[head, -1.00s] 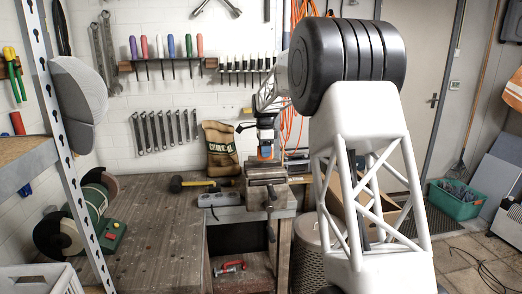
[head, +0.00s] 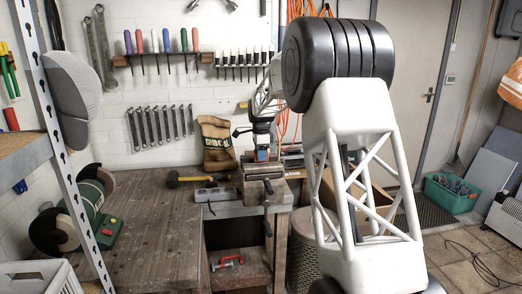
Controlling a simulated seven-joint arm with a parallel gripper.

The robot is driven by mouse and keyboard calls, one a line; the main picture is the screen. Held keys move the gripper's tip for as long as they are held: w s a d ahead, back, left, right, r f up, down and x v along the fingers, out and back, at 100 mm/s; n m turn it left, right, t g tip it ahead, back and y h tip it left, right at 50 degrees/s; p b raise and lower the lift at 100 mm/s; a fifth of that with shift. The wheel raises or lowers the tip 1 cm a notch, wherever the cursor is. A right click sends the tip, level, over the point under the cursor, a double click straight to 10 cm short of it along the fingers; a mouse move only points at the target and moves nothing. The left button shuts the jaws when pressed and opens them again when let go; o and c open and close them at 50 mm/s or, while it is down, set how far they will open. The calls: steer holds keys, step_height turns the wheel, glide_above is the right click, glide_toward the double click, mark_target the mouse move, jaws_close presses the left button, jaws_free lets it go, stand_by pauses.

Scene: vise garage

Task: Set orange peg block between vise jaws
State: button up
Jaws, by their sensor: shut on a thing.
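The vise (head: 262,186) stands at the front right corner of the workbench, dark and metallic with its handle hanging below. My gripper (head: 262,157) points straight down just above the vise jaws, close to their top. It is shut on the orange peg block (head: 262,158), which shows only as a small patch of colour between the blue-grey fingertips. The fingers hide most of the block. From this far view I cannot tell whether the block's lower end is between the jaws or above them.
A yellow-handled mallet (head: 190,179) and a grey box (head: 214,194) lie left of the vise. A brown sack (head: 216,146) stands behind against the wall. A bench grinder (head: 82,215) is at the left. The bench (head: 145,225) is clear in its middle.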

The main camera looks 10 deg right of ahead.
steer(key=shift+s+f, duration=0.1)
steer(key=shift+f, duration=1.2)
steer(key=o, duration=0.8)
steer(key=shift+f, duration=0.1)
steer(key=shift+c, duration=1)
steer(key=shift+r, duration=0.4)
steer(key=shift+c, duration=0.2)
steer(key=shift+o, duration=1.1)
steer(key=shift+r, duration=4.25)
